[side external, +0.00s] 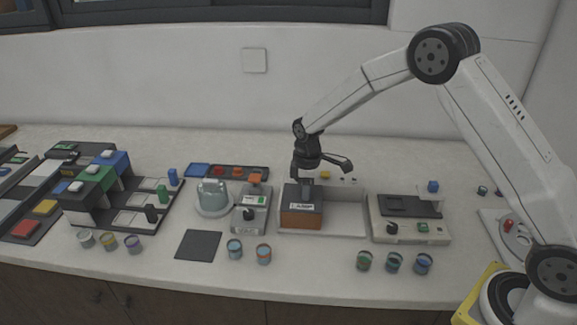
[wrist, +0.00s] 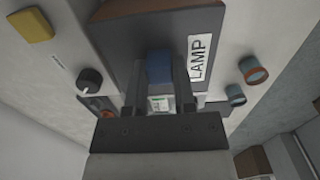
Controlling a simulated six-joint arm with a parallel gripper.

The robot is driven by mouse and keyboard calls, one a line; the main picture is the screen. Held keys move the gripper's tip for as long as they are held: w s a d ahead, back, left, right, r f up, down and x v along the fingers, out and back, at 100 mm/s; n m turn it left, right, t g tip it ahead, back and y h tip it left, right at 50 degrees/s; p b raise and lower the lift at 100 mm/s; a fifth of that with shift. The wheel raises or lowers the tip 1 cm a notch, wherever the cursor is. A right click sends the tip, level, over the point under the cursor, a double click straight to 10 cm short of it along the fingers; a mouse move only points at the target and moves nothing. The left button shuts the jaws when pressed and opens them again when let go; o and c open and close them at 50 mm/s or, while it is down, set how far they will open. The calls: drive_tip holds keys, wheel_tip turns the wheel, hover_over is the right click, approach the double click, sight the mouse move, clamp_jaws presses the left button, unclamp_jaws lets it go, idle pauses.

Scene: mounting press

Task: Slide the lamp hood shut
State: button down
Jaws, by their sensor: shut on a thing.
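The lamp hood (side external: 301,217) is a dark box with a brown front and a white LAMP label. It sits over the left end of a long pale lamp base (side external: 345,222), whose right part is uncovered. My gripper (side external: 306,183) points down on top of the hood. In the wrist view the hood (wrist: 118,38) lies beyond the fingers, with its LAMP label (wrist: 200,58) to the right. My gripper (wrist: 159,90) is shut on the hood's blue handle (wrist: 158,67), one finger on each side. The hood's far side is hidden.
A small grey device with an orange top (side external: 250,210) stands close left of the hood. A pale machine with a black knob (side external: 410,222) stands right of the base. Several small jars, including one orange-rimmed jar (side external: 263,253), stand in front. A dark mat (side external: 198,246) lies front left.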

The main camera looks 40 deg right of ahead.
drive_tip(key=shift+w+a+r, duration=0.1)
drive_tip(key=shift+w+a, duration=0.1)
drive_tip(key=shift+w, duration=0.05)
drive_tip(key=c, duration=0.7)
unclamp_jaws()
drive_tip(key=shift+c, duration=0.2)
drive_tip(key=o, duration=0.3)
drive_tip(key=shift+r, duration=3.9)
drive_tip(key=shift+s, duration=0.1)
